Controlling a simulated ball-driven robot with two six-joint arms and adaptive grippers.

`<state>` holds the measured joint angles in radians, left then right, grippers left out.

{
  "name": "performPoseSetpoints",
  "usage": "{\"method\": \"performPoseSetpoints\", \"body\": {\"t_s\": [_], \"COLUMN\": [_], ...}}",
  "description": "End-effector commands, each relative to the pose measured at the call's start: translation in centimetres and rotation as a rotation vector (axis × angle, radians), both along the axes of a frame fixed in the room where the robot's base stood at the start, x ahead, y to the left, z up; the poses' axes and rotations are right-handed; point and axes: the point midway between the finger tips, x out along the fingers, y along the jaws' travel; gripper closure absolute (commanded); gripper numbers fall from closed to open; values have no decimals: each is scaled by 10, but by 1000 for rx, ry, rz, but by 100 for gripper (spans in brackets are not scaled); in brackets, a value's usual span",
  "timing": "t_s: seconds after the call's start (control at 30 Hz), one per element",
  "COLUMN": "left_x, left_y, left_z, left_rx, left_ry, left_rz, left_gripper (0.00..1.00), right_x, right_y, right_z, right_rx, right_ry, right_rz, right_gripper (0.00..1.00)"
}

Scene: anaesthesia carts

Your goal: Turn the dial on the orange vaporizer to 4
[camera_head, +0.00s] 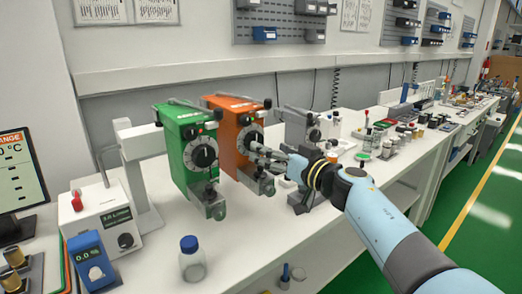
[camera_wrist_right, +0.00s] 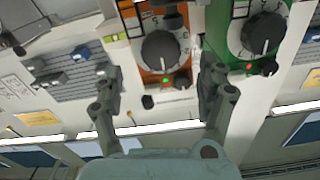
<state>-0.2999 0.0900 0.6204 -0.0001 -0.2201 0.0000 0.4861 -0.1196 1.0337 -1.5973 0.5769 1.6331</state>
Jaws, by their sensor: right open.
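The orange vaporizer (camera_head: 228,130) stands on the white bench, right of a green vaporizer (camera_head: 188,150). Its dark round dial (camera_head: 254,138) faces the bench's front edge; the number it is set to is too small to read. In the right wrist view the orange vaporizer (camera_wrist_right: 152,20) appears with its dial (camera_wrist_right: 161,52) between and just beyond my fingertips. My right gripper (camera_head: 262,155) is open and empty in front of the orange vaporizer, close to the dial; I cannot tell if it touches. In the wrist view my right gripper (camera_wrist_right: 160,78) has its fingers spread wide. My left gripper is out of view.
The green vaporizer's dial (camera_wrist_right: 262,32) is close beside one finger in the wrist view. A grey device (camera_head: 300,125) stands right of the orange vaporizer. A blue-capped bottle (camera_head: 192,262) stands near the front. A white box with a red switch (camera_head: 98,222) is at left.

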Motion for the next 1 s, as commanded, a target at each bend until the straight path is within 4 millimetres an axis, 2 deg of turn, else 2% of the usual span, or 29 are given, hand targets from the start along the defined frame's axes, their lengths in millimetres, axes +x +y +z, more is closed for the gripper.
{"method": "performPoseSetpoints", "body": {"t_s": [0.03, 0.1, 0.3, 0.67, 1.0], "left_x": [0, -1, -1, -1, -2], "left_y": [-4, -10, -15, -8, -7], "left_z": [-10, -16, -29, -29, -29], "left_rx": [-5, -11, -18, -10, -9], "left_ry": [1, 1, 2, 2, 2], "left_rz": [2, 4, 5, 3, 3], "left_gripper": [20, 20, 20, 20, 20], "right_x": [9, 19, 37, 41, 41], "right_y": [6, 14, 27, 30, 30], "right_z": [-3, -3, -3, 0, -1], "right_rx": [1, 2, 0, 0, 0], "right_ry": [-2, -1, 0, 0, 0], "right_rz": [1, 0, -1, -2, -2], "right_gripper": [26, 26, 26, 27, 71]}}
